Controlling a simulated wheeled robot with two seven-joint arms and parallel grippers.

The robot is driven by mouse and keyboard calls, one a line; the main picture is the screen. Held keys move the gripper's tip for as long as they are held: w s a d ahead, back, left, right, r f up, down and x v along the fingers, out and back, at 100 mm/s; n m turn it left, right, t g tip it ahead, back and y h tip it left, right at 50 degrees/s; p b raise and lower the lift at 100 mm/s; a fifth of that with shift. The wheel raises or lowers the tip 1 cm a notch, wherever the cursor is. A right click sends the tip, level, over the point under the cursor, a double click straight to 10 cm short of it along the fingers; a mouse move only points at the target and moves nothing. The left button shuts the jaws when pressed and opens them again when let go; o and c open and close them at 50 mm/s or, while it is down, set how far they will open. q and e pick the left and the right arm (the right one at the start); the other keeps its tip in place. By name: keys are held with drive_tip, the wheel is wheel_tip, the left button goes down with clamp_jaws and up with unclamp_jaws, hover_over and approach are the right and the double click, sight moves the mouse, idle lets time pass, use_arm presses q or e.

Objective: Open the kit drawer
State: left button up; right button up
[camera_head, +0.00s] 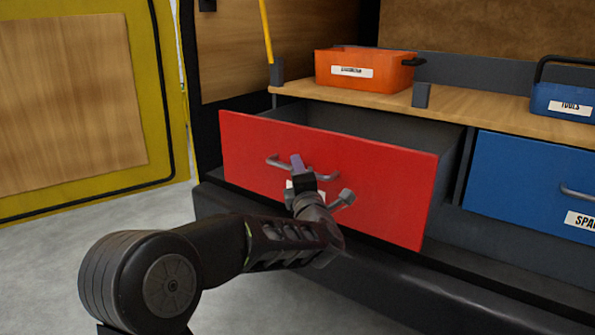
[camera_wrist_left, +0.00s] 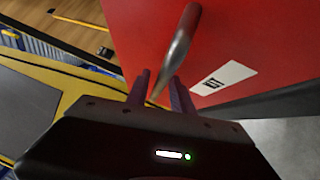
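The red kit drawer (camera_head: 390,190) stands pulled out of the cabinet, with its dark inside showing behind the front panel. Its grey bar handle (camera_head: 323,176) is on the front. My left gripper (camera_head: 299,168) is at the left-middle of the handle and covers part of it. In the left wrist view, the handle (camera_wrist_left: 183,35) runs down between the two fingers (camera_wrist_left: 160,90), which sit close on either side of it. The exact contact is partly hidden. The red front (camera_wrist_left: 250,40) fills the upper right there. My right gripper is not in view.
A blue drawer (camera_head: 520,185) is closed at the right. An orange bin (camera_head: 350,70) and a blue tools box (camera_head: 565,100) stand on the wooden top (camera_head: 470,102). A yellow-framed door panel (camera_head: 70,110) stands open at the left. Grey floor (camera_head: 60,270) is clear.

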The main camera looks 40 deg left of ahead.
use_arm(q)
drive_tip(key=shift+o, duration=0.3)
drive_tip(key=shift+s+d, duration=0.2)
drive_tip(key=p+v, duration=0.1)
drive_tip(key=v, duration=0.6)
drive_tip(key=shift+s, duration=0.1)
